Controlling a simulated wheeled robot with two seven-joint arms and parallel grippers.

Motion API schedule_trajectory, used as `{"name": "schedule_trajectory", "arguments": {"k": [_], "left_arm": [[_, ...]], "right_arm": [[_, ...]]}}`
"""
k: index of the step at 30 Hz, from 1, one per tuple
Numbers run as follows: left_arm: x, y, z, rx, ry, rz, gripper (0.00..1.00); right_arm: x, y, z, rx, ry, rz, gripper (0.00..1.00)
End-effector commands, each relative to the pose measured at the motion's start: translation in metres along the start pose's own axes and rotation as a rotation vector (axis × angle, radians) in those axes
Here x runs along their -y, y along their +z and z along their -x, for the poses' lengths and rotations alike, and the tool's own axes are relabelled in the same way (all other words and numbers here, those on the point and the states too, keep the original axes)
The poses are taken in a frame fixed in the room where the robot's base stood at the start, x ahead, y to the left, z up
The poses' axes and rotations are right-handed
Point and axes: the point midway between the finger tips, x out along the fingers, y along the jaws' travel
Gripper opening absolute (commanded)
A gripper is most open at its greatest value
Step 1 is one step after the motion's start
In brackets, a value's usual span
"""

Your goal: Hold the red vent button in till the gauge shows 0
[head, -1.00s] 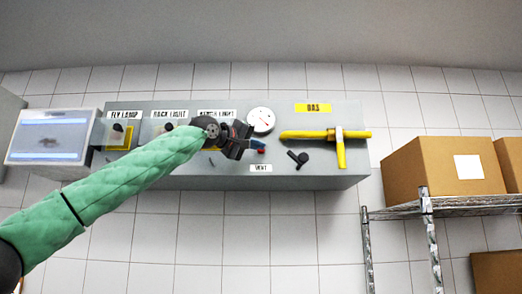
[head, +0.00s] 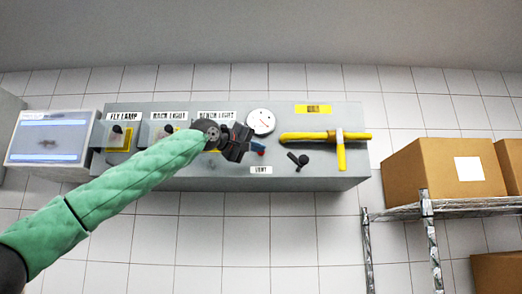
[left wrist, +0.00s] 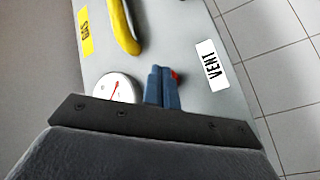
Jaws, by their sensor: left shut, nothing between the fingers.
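The red vent button shows as a small red edge (left wrist: 176,76) beside my fingertips in the left wrist view, above the VENT label (head: 261,170). My left gripper (head: 257,148) is shut and empty, its blue fingertips (left wrist: 162,88) at the button and covering most of it. I cannot tell whether the button is pressed in. The gauge (head: 261,121) is a white round dial with a red needle, just above the gripper. It also shows in the left wrist view (left wrist: 118,87), partly hidden by the gripper body. Its numbers are too small to read. My right gripper is out of view.
A yellow gas pipe with a handle (head: 340,150) and a black knob (head: 298,160) sit right of the gauge on the grey panel (head: 220,183). Labelled switches (head: 117,130) are at left. A wire shelf (head: 440,207) with cardboard boxes (head: 437,170) stands at right.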

Motion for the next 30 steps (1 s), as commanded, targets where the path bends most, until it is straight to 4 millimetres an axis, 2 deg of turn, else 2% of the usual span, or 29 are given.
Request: {"name": "schedule_trajectory", "arguments": {"k": [30], "left_arm": [[0.0035, -0.0038, -0.0047, 0.0, -0.001, 0.0, 0.0]], "right_arm": [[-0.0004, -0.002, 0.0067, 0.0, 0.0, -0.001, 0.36]]}}
